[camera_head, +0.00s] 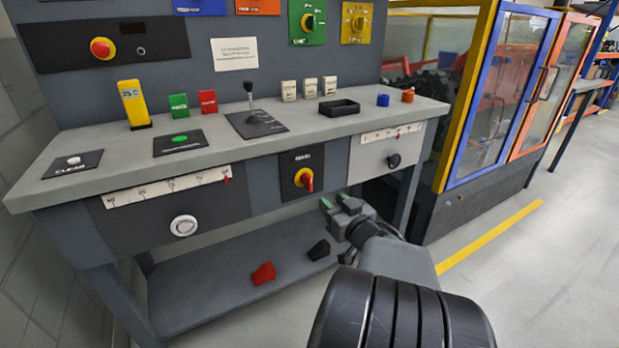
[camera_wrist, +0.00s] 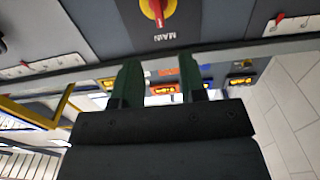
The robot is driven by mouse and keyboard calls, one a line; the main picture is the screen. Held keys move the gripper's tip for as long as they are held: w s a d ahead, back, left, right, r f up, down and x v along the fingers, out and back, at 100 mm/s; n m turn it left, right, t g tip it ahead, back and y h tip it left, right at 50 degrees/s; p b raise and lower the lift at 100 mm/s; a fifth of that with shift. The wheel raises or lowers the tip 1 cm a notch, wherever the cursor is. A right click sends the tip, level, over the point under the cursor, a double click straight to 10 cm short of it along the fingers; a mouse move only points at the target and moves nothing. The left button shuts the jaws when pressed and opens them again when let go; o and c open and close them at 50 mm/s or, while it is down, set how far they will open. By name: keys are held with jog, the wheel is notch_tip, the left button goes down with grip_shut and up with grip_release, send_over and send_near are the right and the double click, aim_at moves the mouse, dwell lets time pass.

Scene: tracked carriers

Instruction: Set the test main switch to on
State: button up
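The main switch (camera_head: 304,180) is a red handle on a yellow disc, set in a dark plate on the bench front. Its handle stands roughly upright in the head view. In the wrist view the switch (camera_wrist: 157,10) is cut by the top edge, with the upside-down label MAIN beside it. My gripper (camera_head: 334,203) is below and to the right of the switch, apart from it. In the wrist view my gripper (camera_wrist: 160,75) shows two green fingers with a clear gap and nothing between them.
The bench top (camera_head: 220,150) carries a lever (camera_head: 249,95), buttons and small blocks. A white dial (camera_head: 183,225) and a dark knob (camera_head: 394,160) flank the switch. A lower shelf (camera_head: 210,290) holds red and black pieces. A glazed cabinet (camera_head: 500,100) stands right; floor is free there.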

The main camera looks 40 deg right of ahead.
aim_at(311, 182)
jog(key=w, duration=0.3)
jog(key=w+d, duration=0.1)
jog(key=w, duration=0.6)
jog(key=shift+w+d+f, duration=0.15)
jog(key=shift+w+d, duration=0.15)
jog(key=shift+w, duration=0.6)
grip_shut()
